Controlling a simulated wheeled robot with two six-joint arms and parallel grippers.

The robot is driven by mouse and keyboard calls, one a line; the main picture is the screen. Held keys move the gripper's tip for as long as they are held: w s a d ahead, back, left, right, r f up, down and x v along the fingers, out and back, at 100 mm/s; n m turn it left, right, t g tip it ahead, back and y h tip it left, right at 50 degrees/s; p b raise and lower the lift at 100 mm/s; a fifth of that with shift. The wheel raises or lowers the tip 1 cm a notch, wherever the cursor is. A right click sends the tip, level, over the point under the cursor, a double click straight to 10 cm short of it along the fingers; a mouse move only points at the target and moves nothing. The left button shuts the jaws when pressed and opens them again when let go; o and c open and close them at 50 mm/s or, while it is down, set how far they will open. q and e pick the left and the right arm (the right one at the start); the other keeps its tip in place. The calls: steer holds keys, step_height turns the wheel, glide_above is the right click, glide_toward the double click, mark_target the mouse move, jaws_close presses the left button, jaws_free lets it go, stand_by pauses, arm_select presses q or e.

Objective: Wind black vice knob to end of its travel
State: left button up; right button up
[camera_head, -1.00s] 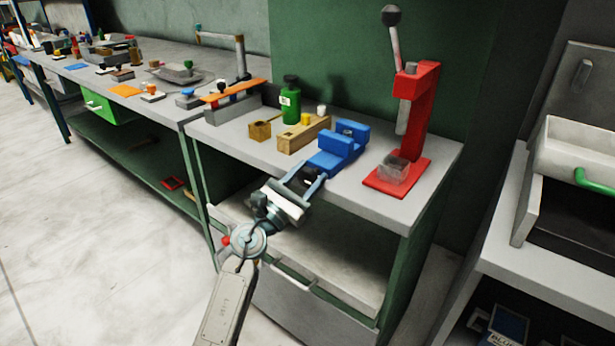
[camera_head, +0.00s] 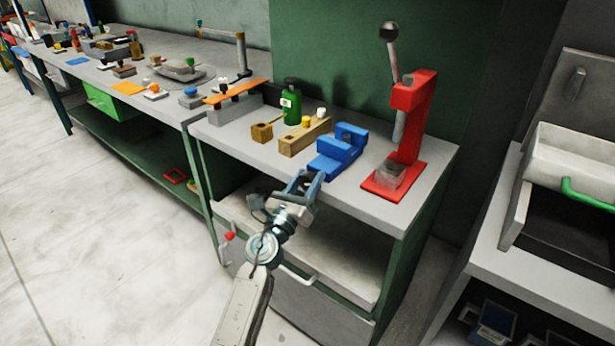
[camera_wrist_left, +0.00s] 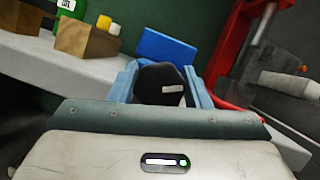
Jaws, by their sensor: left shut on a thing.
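The blue vice (camera_head: 338,155) sits at the front edge of the grey bench, and part of it shows at the top of the left wrist view (camera_wrist_left: 167,48). Its black knob (camera_wrist_left: 158,82) is faceted with a pale mark on its face, and shows between my two blue-grey fingers in the left wrist view. My left gripper (camera_head: 303,186) is at the front of the vice, shut on the knob from the sides. My right gripper is in neither view.
An open shelf lies below the bench top.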

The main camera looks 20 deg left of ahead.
arm_select(q)
steer(key=o, duration=1)
